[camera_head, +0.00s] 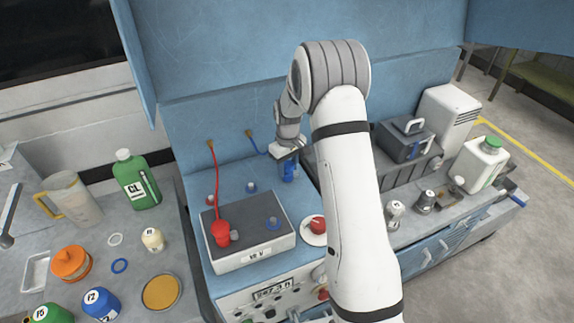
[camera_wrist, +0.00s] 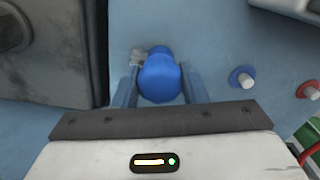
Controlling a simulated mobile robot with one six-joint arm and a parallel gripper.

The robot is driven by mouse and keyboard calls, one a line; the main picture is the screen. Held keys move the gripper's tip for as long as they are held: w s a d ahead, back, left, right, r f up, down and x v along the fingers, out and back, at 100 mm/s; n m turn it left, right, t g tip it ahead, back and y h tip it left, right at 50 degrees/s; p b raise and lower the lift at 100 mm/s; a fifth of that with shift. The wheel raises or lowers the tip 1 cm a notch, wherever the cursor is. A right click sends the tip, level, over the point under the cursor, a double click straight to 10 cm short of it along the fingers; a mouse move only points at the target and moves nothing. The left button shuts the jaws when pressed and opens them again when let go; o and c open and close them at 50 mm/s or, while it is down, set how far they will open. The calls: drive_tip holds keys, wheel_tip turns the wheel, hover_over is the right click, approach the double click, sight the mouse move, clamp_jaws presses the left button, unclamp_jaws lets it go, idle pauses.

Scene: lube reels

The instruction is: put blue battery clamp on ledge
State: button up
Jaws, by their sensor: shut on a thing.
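My gripper (camera_head: 288,158) is shut on the blue battery clamp (camera_head: 289,173), behind the right rear of the grey-topped battery box (camera_head: 222,257). In the wrist view the clamp (camera_wrist: 160,82) sits between my two fingers, over a plain blue surface. The blue ledge (camera_head: 236,177) lies behind the box and bears small studs with red and blue rings. The blue-ringed stud (camera_wrist: 244,78) is right of the clamp in the wrist view. Whether the clamp touches the ledge I cannot tell.
A red clamp (camera_head: 221,233) is on the box, its cable running to the back wall. A blue-ringed terminal (camera_head: 272,223) on the box is bare. A dark toolbox (camera_head: 404,141) and a white jug (camera_head: 479,163) stand to the right. Bottles crowd the left bench.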

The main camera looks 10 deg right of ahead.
sight(288, 164)
drive_tip(key=shift+f, duration=0.3)
drive_tip(key=o, duration=1)
drive_tip(key=shift+r, duration=0.15)
drive_tip(key=s+r+m+b, duration=0.1)
drive_tip(key=s+r, duration=0.2)
drive_tip(key=r, duration=0.6)
drive_tip(key=s+r+b, duration=0.1)
drive_tip(key=s+r, duration=0.2)
drive_tip(key=r, duration=0.6)
drive_tip(key=shift+s+a+r+m+t, duration=0.1)
drive_tip(key=shift+s+r+m+t, duration=0.55)
drive_tip(key=shift+s, duration=3.95)
drive_tip(key=shift+s+d+r+m+t, duration=0.1)
drive_tip(key=shift+s+r+m+t, duration=0.55)
drive_tip(key=shift+s, duration=3.9)
drive_tip(key=shift+s+a+r+m+t, duration=0.1)
drive_tip(key=shift+s+r+m+t, duration=0.55)
drive_tip(key=shift+s, duration=3.95)
drive_tip(key=shift+f+g, duration=0.15)
drive_tip(key=shift+g, duration=0.1)
